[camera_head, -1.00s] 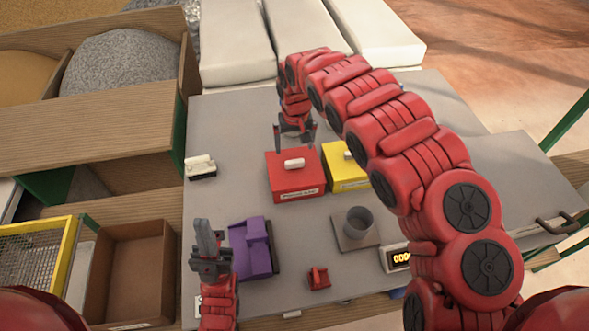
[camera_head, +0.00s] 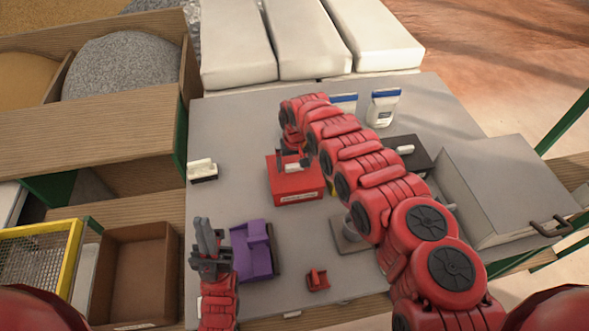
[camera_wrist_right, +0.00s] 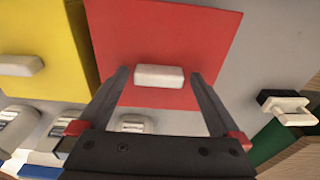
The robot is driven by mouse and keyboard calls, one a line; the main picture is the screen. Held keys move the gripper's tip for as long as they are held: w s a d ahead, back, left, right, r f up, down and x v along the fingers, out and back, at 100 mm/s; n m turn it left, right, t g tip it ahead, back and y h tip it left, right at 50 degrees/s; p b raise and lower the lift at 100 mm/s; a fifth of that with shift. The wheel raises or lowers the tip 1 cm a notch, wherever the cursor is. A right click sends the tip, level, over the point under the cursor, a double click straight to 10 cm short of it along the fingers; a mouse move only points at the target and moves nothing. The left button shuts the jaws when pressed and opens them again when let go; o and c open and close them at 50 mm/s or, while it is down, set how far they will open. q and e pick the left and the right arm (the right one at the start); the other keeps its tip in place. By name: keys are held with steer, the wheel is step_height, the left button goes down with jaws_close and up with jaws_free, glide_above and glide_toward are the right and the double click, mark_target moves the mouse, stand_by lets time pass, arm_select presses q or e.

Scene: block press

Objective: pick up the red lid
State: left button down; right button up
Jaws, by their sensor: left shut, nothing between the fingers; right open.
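The red lid (camera_head: 289,178) is the top of a red box on the grey table and has a white knob (camera_head: 293,167). In the right wrist view the red lid (camera_wrist_right: 165,45) fills the upper middle, with its white knob (camera_wrist_right: 159,76) between the fingers. My right gripper (camera_head: 294,161) is open, with its fingers on either side of the knob; I cannot tell whether they touch it. My left gripper (camera_head: 205,232) is shut and empty, near the front left beside a purple block press.
A yellow lid (camera_wrist_right: 40,45) lies beside the red one, mostly hidden by my right arm in the head view. A purple press (camera_head: 251,250), a small red piece (camera_head: 317,280) and a grey box (camera_head: 497,190) stand on the table.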

steer(key=shift+w+d+f, duration=0.1)
steer(key=shift+c, duration=0.3)
steer(key=c, duration=1.3)
steer(key=shift+c, duration=0.2)
